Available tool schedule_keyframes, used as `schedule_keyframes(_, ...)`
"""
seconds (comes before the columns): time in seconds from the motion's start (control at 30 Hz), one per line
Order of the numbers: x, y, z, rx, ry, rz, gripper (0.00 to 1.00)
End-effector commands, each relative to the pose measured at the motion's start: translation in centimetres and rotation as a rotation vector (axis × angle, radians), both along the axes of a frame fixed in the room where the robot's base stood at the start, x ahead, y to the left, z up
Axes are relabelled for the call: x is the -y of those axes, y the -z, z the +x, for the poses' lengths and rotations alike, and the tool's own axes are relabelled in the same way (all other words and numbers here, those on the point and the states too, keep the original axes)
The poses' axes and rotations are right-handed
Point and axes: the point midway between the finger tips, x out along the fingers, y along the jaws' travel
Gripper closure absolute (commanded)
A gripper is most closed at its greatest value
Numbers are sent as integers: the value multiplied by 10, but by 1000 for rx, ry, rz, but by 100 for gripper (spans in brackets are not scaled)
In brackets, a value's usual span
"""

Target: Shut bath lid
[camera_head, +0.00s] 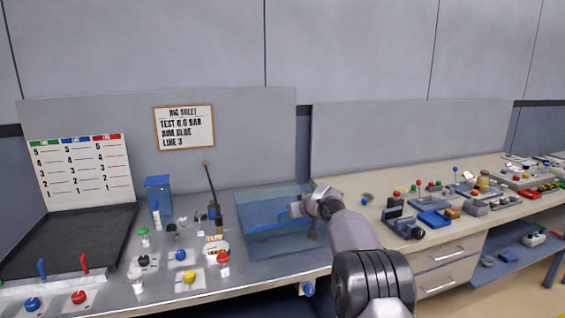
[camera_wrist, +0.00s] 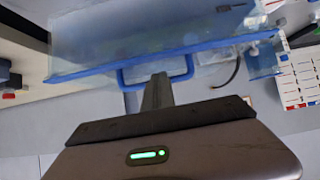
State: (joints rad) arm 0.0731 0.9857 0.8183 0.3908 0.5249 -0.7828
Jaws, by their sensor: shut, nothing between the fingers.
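The bath (camera_head: 262,243) is a translucent blue tank on the steel bench, left of my arm in the head view. Its clear lid (camera_wrist: 100,45) fills the upper part of the wrist view, with a blue edge bar and a blue loop handle (camera_wrist: 127,80). I cannot tell how far the lid is open. My gripper (camera_wrist: 158,80) is shut and empty, with its tips at the handle loop; contact is unclear. In the head view my gripper (camera_head: 296,209) is over the bath's right side, and my wrist hides its right end.
A blue container (camera_head: 158,196), a dark upright rod (camera_head: 211,185) and several coloured knobs stand left of the bath. A wooden-topped bench (camera_head: 372,218) with trays and small parts lies to the right. The wall panel behind carries a framed sheet (camera_head: 184,127).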

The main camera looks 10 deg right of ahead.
Motion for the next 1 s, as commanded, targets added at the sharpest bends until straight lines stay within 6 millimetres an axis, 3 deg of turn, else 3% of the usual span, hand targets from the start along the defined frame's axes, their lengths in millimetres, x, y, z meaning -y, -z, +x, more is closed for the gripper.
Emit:
schedule_keyframes(0.03,-2,14,-3,-24,-3,2,100)
schedule_keyframes(0.13,-3,3,-4,-20,-3,2,100)
schedule_keyframes(0.33,-7,-47,-9,2,-1,2,100)
schedule_keyframes(0.6,6,-2,-68,7,1,3,100)
schedule_keyframes(0.77,10,7,-88,8,1,1,100)
schedule_keyframes(0.83,9,2,-96,7,0,7,100)
schedule_keyframes(0.87,6,-4,-103,2,-1,16,100)
schedule_keyframes(0.93,-7,-30,-136,-24,0,60,100)
schedule_keyframes(0.97,-14,-44,-158,-43,1,85,100)
schedule_keyframes(1.0,-25,-59,-193,-80,8,125,100)
